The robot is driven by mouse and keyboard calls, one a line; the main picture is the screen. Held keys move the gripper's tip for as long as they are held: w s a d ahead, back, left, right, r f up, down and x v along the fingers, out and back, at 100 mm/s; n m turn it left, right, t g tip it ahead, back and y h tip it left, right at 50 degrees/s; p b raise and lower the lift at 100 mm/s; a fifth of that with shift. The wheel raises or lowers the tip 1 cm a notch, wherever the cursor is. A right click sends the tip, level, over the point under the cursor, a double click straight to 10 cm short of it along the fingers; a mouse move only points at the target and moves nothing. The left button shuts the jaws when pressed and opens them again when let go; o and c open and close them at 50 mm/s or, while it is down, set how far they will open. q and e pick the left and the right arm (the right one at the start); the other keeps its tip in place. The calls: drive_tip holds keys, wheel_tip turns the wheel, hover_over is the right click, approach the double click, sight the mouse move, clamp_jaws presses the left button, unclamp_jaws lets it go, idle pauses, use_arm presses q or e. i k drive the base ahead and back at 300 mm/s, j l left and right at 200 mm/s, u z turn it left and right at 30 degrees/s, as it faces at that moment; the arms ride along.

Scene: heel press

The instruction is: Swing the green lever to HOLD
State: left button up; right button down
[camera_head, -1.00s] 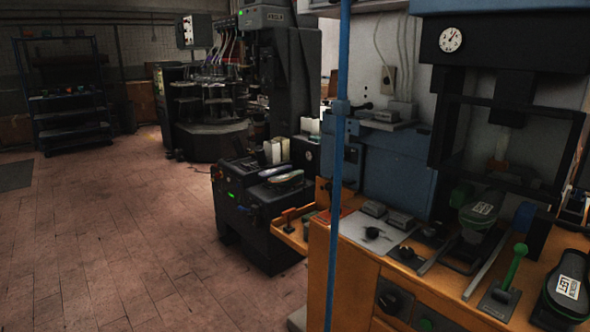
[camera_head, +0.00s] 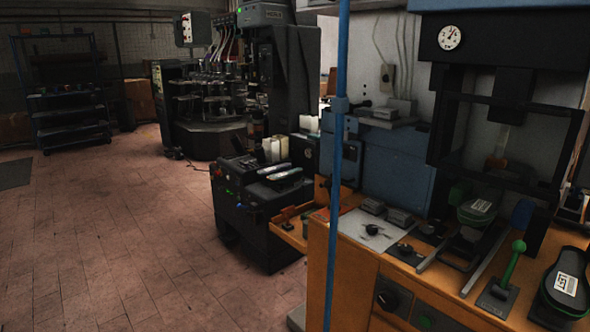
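The green lever (camera_head: 510,263) stands on a small grey plate (camera_head: 497,294) on the wooden bench at the lower right. Its round knob is at the top and the rod tilts a little to the right. I cannot read any HOLD mark near it. Neither of my grippers shows in the head view. Nothing touches the lever.
The bench (camera_head: 400,290) carries a dark shoe sole with a label (camera_head: 566,285) right of the lever. A press (camera_head: 505,60) with a dial stands behind, with another labelled green-edged piece (camera_head: 478,210) under it. A blue post (camera_head: 337,180) rises at the bench's left. Open floor (camera_head: 110,240) lies left.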

sight(519, 246)
drive_tip(key=z, duration=1.3)
